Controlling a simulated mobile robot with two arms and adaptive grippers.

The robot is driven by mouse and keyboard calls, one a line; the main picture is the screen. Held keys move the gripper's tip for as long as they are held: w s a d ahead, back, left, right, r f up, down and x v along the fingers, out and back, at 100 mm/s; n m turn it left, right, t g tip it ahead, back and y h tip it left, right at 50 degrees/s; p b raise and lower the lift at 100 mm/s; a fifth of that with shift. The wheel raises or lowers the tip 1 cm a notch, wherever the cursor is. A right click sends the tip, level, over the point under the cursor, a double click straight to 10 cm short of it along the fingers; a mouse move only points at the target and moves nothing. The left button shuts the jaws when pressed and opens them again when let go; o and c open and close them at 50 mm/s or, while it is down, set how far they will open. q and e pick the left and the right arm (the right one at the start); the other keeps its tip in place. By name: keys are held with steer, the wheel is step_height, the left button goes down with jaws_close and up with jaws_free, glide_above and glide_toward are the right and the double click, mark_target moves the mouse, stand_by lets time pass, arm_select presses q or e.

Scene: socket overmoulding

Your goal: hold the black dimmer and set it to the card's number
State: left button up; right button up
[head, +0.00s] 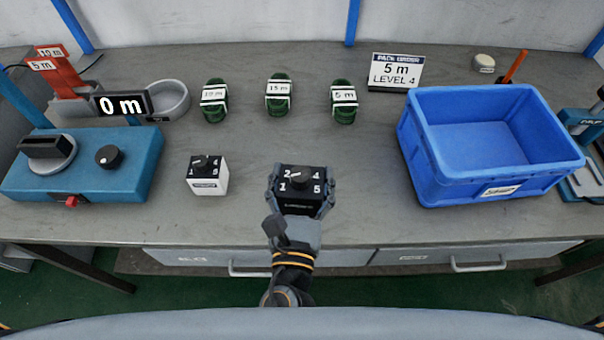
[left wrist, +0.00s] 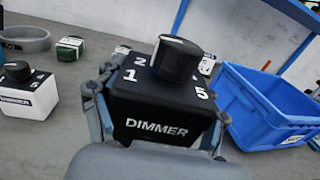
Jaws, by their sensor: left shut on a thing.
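The black dimmer (head: 299,185) sits at the front middle of the bench, with white numbers around a round black knob (left wrist: 177,58) on its top. Its front reads DIMMER in the left wrist view (left wrist: 160,115). My left gripper (head: 300,197) is shut on the dimmer's sides from the front. In the head view the knob's light mark seems to point left, near the 2. The card (head: 396,71) at the back right reads PACK ORDER, 5 m, LEVEL 4. My right gripper is not in view.
A white dimmer (head: 208,175) stands left of the black one. Several green cable coils (head: 279,96) lie behind. A blue crate (head: 430,165) stands at right. A teal machine (head: 100,185) with a 0 m display (head: 122,105) stands at left.

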arm_select(q)
steer(key=shift+w+r+p, duration=0.1)
steer(key=shift+w+p, duration=0.35)
steer(key=shift+w, duration=0.15)
steer(key=w+p, duration=0.4)
steer(key=w, duration=0.7)
steer(key=shift+w, duration=0.4)
stand_by(0.8)
steer(key=shift+f+b, duration=5.1)
steer(key=shift+f, duration=1.3)
steer(key=shift+f, duration=0.15)
